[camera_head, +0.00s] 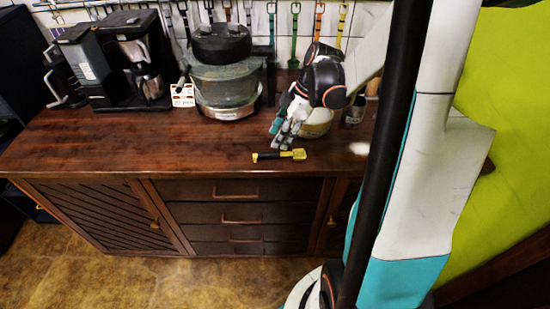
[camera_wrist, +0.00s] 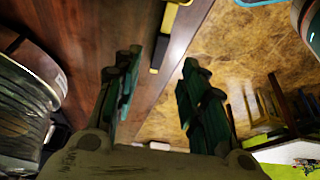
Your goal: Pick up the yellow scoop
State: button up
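The yellow scoop (camera_head: 298,154) lies flat on the wooden counter near its front edge, with a black handle pointing left and a small yellow tip at the handle's end. In the wrist view its black handle (camera_wrist: 161,48) shows beyond and between my fingertips, and its yellow head is cut by the top edge. My gripper (camera_head: 276,138) is just behind and above the scoop in the head view. In the wrist view my gripper (camera_wrist: 163,62) has its two fingers apart, with nothing held between them. The scoop appears apart from the fingers.
A pale bowl (camera_head: 317,127) stands close behind my gripper. A large pot (camera_head: 225,82) and a coffee machine (camera_head: 142,62) stand at the back left. Utensils (camera_head: 295,35) hang on the wall. The counter (camera_head: 150,150) is clear on the front left. Drawers (camera_head: 240,213) lie below.

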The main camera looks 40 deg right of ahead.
aim_at(273, 153)
jog(key=shift+x, duration=1.25)
jog(key=b+x, duration=0.2)
jog(key=x, duration=0.3)
jog(key=shift+d+f+b, duration=0.25)
jog(key=shift+d+b, duration=0.05)
jog(key=shift+b, duration=0.1)
jog(key=shift+s, duration=0.1)
grip_shut()
